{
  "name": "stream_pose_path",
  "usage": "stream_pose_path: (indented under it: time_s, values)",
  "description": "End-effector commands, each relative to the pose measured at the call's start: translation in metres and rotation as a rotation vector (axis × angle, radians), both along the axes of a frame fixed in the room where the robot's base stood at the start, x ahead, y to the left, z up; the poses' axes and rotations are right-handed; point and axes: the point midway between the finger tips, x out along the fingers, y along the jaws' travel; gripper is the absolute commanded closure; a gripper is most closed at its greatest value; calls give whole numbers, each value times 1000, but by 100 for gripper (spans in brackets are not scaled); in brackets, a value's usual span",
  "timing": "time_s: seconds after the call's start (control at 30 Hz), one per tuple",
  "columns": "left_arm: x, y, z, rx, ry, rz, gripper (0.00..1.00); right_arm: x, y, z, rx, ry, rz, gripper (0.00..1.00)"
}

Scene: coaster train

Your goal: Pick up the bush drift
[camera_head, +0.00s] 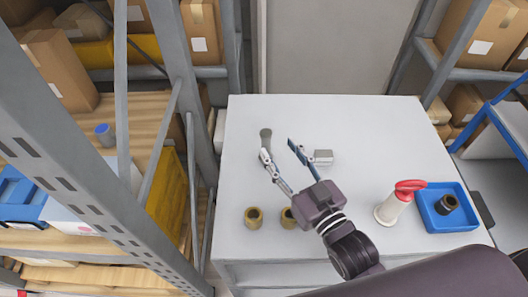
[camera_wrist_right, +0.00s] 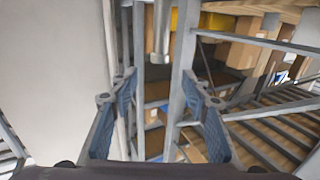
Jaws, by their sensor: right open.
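A grey metal pin with a wider head (camera_head: 265,136), which looks like the bush drift, is at the left of the white table. In the right wrist view it shows as a stepped grey cylinder (camera_wrist_right: 160,35) at the top, ahead of the fingers and between their lines. My right gripper (camera_head: 278,148) is open and empty above the table. In the head view its left finger is close to the drift and hides the lower part; I cannot tell whether they touch. The open fingers also show in the wrist view (camera_wrist_right: 158,85). My left gripper is not in view.
Two brass bushes (camera_head: 254,217) stand at the table's front left. A small grey block (camera_head: 323,157) lies right of the gripper. Shelving borders the table's left.

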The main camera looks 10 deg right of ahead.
Motion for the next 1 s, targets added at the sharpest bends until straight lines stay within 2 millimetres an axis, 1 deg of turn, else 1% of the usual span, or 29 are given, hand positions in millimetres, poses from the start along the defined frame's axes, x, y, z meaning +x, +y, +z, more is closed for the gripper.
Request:
stream_pose_path:
  time_s: [0.03, 0.07, 0.2, 0.27, 0.37, 0.5, 0.67, 0.87, 1.0]
  values:
    - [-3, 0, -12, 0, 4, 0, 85, 0, 0, -12, 0, 0, 0, 57]
    - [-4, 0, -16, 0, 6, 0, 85, 0, 0, -16, 0, 0, 0, 57]
    - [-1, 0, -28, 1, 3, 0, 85, 0, 0, -28, 0, 0, 0, 57]
    - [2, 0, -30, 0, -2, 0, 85, 0, 0, -29, 0, 0, 0, 57]
    - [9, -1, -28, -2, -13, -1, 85, 4, 1, -29, 0, -1, 0, 57]
    - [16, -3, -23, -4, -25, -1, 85, 16, 4, -27, 1, -2, -1, 57]
    - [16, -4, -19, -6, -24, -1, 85, 30, 8, -27, 0, -1, -1, 57]
    - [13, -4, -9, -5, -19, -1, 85, 56, 15, -24, 1, -2, 0, 57]
    - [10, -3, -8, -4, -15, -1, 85, 71, 19, -26, 0, -1, -1, 57]
